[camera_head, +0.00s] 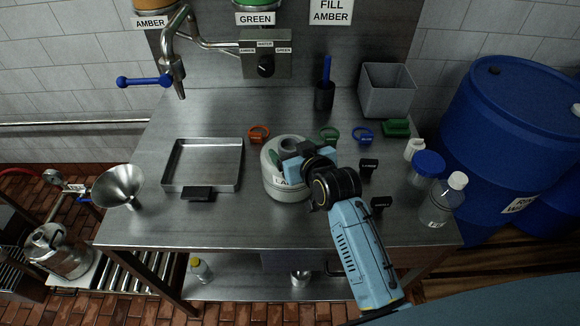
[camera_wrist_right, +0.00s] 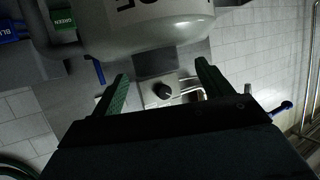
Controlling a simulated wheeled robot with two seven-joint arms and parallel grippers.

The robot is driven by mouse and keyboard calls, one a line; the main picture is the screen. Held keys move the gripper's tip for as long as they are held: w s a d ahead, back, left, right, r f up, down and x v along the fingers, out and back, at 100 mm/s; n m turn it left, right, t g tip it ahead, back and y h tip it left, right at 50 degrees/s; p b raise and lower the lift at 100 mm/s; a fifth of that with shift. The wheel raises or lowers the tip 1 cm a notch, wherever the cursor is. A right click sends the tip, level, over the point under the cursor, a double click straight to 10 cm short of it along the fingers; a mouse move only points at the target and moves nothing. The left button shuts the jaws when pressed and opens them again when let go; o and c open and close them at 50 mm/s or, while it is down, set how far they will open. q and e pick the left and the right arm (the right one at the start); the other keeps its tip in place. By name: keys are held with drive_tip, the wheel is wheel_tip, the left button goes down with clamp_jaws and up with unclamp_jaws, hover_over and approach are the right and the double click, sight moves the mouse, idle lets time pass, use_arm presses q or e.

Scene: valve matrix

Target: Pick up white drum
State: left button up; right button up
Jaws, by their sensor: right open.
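Whether a finger touches the drum I cannot tell. My left gripper is not in view.
A metal tray (camera_head: 204,160) and a funnel (camera_head: 119,186) are left of the drum. Small black tags (camera_head: 368,165) and bottles (camera_head: 441,204) are to the right. A grey bin (camera_head: 387,92) stands behind.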

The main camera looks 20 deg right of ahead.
sight(286, 142)
drive_tip(key=shift+d+x, duration=0.2)
drive_tip(key=shift+x, duration=1.5)
drive_tip(key=shift+c, duration=0.2)
clamp_jaws()
